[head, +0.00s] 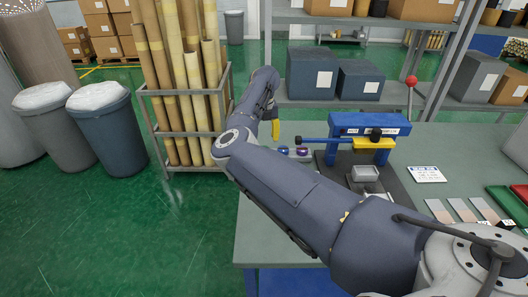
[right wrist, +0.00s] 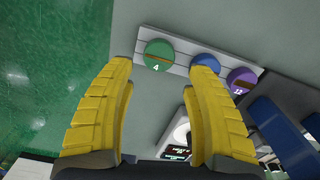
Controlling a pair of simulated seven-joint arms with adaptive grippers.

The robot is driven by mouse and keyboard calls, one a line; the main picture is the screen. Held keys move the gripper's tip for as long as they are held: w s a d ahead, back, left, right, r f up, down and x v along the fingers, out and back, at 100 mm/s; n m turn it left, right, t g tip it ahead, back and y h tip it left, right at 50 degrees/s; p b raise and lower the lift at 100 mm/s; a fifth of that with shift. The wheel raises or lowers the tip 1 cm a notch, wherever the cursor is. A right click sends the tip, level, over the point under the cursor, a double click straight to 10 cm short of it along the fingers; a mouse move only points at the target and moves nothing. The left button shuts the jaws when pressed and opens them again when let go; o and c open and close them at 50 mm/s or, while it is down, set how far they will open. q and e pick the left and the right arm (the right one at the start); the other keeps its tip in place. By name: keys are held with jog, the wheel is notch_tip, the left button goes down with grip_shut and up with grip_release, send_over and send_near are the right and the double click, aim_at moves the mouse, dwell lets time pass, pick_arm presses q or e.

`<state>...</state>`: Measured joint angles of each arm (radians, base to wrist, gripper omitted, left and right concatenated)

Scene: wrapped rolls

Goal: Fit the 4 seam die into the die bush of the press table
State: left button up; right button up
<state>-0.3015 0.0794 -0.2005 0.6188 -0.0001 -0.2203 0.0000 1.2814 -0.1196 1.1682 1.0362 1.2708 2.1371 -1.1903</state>
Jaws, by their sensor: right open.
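The green 4 seam die (right wrist: 158,48), a round disc marked "4", sits at the left end of a pale rack (right wrist: 184,66) in the right wrist view. A blue die (right wrist: 207,62) and a purple die (right wrist: 242,77) marked "12" sit beside it. My right gripper (right wrist: 162,68) is open and empty, its yellow fingers pointing toward the rack, with the green die between and beyond the fingertips. In the head view the gripper (head: 275,128) is partly hidden behind my forearm. The blue press (head: 370,124) stands right of the rack; a grey block (head: 365,173) sits on its base, and I cannot make out the bush opening.
The press has a red-knobbed lever (head: 411,82) and a blue bar reaching left. A label card (head: 427,174) and colored strips (head: 467,211) lie right on the grey-green table (head: 258,220). A rack of tall rolls (head: 185,100) stands left, beyond the table edge.

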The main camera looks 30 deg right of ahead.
jog(key=shift+w+f, duration=0.1)
jog(key=shift+f, duration=3)
grip_shut()
